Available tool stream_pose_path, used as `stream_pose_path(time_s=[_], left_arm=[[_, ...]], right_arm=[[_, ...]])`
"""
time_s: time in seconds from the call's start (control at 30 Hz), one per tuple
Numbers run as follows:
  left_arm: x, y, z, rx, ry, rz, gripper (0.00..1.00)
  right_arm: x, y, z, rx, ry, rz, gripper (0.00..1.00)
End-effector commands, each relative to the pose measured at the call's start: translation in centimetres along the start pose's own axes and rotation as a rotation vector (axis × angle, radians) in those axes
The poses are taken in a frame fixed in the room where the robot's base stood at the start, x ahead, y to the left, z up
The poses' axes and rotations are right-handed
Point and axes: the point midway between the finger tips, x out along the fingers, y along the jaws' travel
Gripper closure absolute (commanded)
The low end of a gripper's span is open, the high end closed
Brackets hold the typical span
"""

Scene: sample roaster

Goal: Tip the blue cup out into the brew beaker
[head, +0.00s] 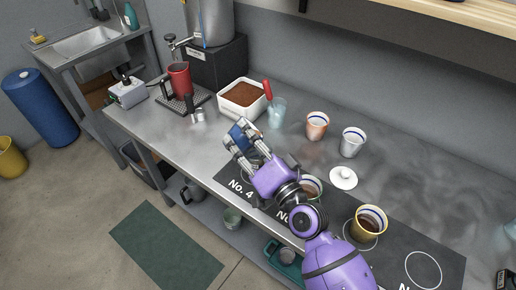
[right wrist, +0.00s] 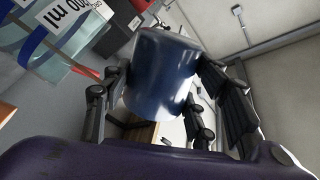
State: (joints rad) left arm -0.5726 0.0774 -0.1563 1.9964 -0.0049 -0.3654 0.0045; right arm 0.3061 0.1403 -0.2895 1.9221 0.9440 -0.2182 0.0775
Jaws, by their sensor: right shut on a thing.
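My right gripper (head: 241,134) is shut on the blue cup (head: 242,131), over the counter in front of the white tray. In the right wrist view the blue cup (right wrist: 160,72) sits between the finger pads and looks tilted; its contents are hidden. A clear glass beaker (head: 277,113), which seems to be the brew beaker, stands just right of the white tray, to the right of the cup and apart from it. A clear vessel with "ml" lettering (right wrist: 62,45) shows at upper left in the right wrist view. My left gripper is not in view.
The white tray (head: 228,106) of brown grounds and a red handle (head: 267,89) are close by. A red mug (head: 179,79) stands left.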

Motion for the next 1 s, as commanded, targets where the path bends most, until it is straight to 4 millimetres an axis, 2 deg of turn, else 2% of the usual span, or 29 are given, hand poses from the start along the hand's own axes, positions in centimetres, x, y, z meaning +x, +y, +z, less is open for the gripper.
stream_pose_path(time_s=[1.0], left_arm=[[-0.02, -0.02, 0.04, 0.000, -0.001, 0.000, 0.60]], right_arm=[[0.05, -0.24, -0.28, 0.051, 0.009, -0.001, 0.84]])
